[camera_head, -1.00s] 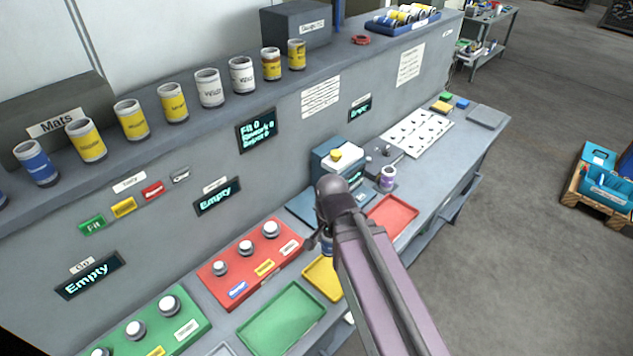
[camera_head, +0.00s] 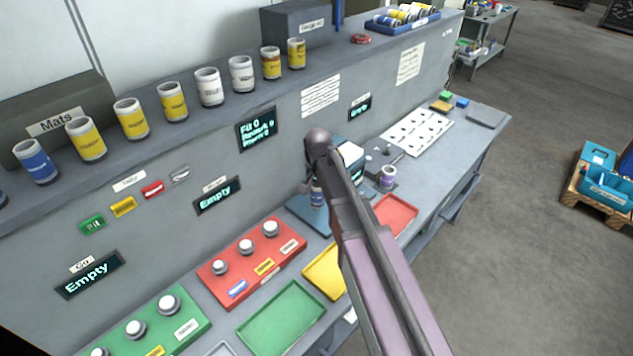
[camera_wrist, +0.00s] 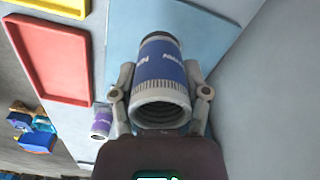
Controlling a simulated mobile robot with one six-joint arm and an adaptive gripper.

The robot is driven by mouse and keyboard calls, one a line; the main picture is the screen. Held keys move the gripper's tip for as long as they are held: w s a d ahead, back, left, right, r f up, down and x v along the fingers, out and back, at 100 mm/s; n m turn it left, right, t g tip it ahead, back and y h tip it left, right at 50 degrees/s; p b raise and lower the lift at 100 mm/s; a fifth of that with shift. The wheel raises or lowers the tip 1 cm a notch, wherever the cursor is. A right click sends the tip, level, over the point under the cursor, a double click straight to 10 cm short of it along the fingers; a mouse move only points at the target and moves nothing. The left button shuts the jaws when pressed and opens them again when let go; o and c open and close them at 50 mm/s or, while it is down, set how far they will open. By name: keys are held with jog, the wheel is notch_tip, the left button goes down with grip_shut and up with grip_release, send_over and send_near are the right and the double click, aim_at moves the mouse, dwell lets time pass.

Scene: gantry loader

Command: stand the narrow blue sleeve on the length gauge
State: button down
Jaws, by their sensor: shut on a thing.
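My gripper (camera_wrist: 160,82) is shut on a blue sleeve (camera_wrist: 160,68) with grey ends and white lettering. Its open ribbed end faces the wrist camera. In the head view the sleeve (camera_head: 318,193) shows in front of a flat blue plate (camera_head: 307,215), partly hidden by my arm. The blue plate also lies behind the sleeve in the wrist view (camera_wrist: 205,32); I cannot tell whether they touch. A blue-grey device with a display (camera_head: 352,158) stands beside the plate, mostly behind my arm. No readable label shows which part is the length gauge.
A red tray (camera_head: 411,224) and a yellow tray (camera_head: 309,276) lie near the plate. A purple-banded sleeve (camera_head: 387,181) stands on a grey fixture to the right. The wall with displays is close behind. A green tray (camera_head: 261,342) is at the front.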

jog(key=w, duration=0.4)
jog(key=shift+w+a, duration=0.25)
jog(key=shift+w, duration=0.15)
jog(key=shift+f+b, duration=0.3)
jog(key=shift+b, duration=0.05)
jog(key=shift+f+b, duration=3.25)
jog(key=shift+f, duration=0.05)
jog(key=shift+f, duration=0.15)
grip_release()
jog(key=shift+r, duration=0.2)
